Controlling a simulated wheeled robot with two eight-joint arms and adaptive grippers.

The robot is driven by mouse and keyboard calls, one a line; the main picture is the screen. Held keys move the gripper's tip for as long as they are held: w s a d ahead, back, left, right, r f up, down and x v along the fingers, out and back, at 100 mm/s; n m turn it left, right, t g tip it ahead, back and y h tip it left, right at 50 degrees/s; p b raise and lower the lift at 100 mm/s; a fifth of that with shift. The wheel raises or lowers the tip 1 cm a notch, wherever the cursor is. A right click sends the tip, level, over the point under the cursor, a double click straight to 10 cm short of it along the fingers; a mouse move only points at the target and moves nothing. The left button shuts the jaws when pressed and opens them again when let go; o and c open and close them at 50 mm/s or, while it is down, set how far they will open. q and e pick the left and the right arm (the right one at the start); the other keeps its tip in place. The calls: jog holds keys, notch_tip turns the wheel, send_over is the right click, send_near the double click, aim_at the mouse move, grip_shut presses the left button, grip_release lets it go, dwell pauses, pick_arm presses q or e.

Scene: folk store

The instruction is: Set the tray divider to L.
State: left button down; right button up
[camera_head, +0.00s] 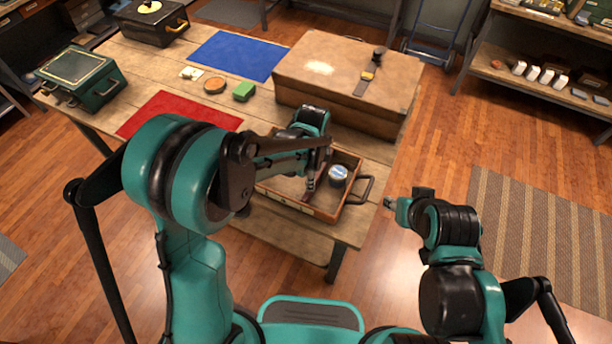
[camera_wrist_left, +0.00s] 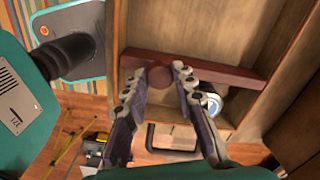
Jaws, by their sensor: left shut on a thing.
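The wooden tray (camera_head: 341,214) sits at the near right end of the table, with a dark handle on its right side. In the left wrist view, the reddish-brown divider bar (camera_wrist_left: 222,77) lies across the inside of the tray (camera_wrist_left: 233,18), with a round knob (camera_wrist_left: 160,78) on it. My left gripper (camera_head: 313,185) reaches down into the tray, its fingers closed on the knob. In the head view my arm hides much of the divider. Any letter marks are not readable. My right gripper (camera_head: 391,203) is right of the tray, its fingers unclear.
A round tin with a blue-grey lid (camera_head: 338,174) stands in the tray's right part. A large brown case (camera_head: 340,85) is behind the tray.

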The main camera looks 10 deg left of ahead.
pick_arm(q)
jog(key=shift+d, duration=0.1)
jog(key=c, duration=1.5)
grip_release()
notch_tip(320, 180, up, 12)
jog(key=s+a+n+t, duration=0.2)
jog(key=s+a+n, duration=0.2)
jog(key=n, duration=0.1)
jog(key=s+a+r+n+t, duration=0.1)
jog(key=s+a+n+t, duration=0.1)
jog(key=s+a+n, duration=0.3)
jog(key=s+a+n+t+b, duration=0.1)
jog(key=s+a+n+t, duration=0.2)
jog(key=n, duration=0.4)
jog(key=shift+s+a+r, duration=0.2)
jog(key=shift+s+a, duration=0.2)
jog(key=shift+a, duration=0.2)
jog(key=shift+s+a+r, duration=0.15)
jog(key=shift+s+a, duration=0.2)
jog(key=shift+a, duration=0.2)
